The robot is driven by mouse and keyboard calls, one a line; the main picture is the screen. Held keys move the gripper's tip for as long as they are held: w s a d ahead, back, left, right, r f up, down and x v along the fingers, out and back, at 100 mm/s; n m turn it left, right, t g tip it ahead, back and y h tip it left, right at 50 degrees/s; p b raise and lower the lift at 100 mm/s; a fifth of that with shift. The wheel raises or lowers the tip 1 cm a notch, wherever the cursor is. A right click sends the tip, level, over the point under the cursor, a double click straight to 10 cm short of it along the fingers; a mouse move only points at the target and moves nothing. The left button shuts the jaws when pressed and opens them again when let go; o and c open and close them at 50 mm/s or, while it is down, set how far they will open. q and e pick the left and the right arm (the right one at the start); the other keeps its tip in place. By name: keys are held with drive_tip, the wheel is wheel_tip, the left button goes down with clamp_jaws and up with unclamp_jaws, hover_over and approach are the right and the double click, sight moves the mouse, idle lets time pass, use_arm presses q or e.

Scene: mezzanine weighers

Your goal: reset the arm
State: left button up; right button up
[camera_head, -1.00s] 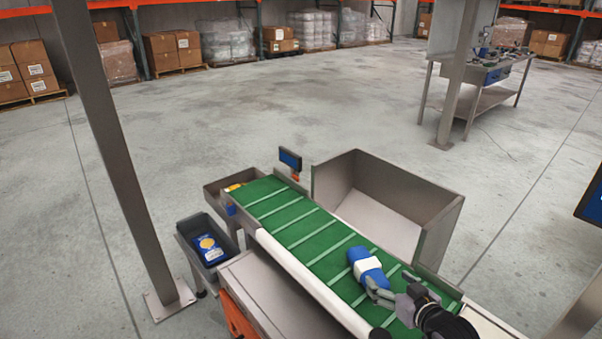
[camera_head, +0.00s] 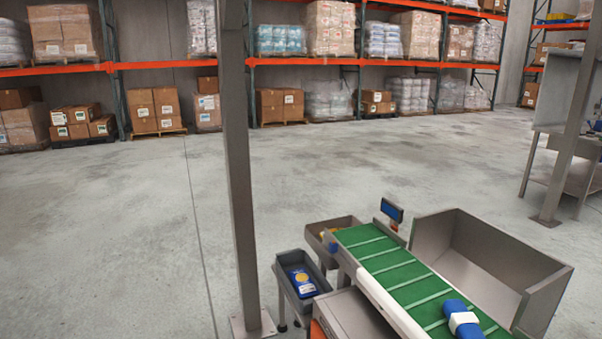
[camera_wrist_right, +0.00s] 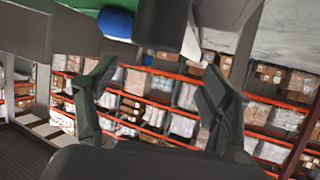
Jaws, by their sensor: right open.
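My right gripper (camera_wrist_right: 160,110) shows in the right wrist view with its two fingers spread apart and nothing between them. It is outside the head view. A blue and white package (camera_head: 461,319) lies on the green conveyor belt (camera_head: 402,275) in the head view. A blue object (camera_wrist_right: 116,22), probably the same package, shows at the top of the right wrist view, apart from the fingers. My left gripper is in neither view.
A steel bin (camera_head: 540,300) stands right of the belt. A grey tray (camera_head: 281,278) with a blue and yellow package (camera_head: 303,281) is at its left. A steel post (camera_head: 238,180) rises nearby. Racks with boxes (camera_head: 278,105) line the back wall. The floor between is clear.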

drive_tip(key=s+a+f+g, duration=0.1)
drive_tip(key=s+a+f, duration=0.1)
drive_tip(key=s+a, duration=0.1)
drive_tip(key=s+a+f+n+g, duration=0.1)
drive_tip(key=s+a+f+g, duration=0.1)
drive_tip(key=s+a, duration=0.2)
drive_tip(key=s+a+f+g, duration=0.2)
drive_tip(key=s+a, duration=0.1)
drive_tip(key=shift+s+a+f, duration=0.1)
drive_tip(key=shift+s+a, duration=0.1)
drive_tip(key=shift+s, duration=0.05)
drive_tip(key=s+a+n+g, duration=0.1)
drive_tip(key=s+a+g, duration=0.5)
drive_tip(key=s, duration=0.8)
wheel_tip(320, 180, down, 27)
drive_tip(key=s, duration=0.2)
drive_tip(key=s+d+f+g, duration=0.1)
drive_tip(key=s+d+f, duration=0.1)
drive_tip(key=s+f, duration=1.2)
drive_tip(key=shift+s+d+f+n+g, duration=0.3)
drive_tip(key=shift+s+f, duration=0.1)
drive_tip(key=shift+s, duration=0.4)
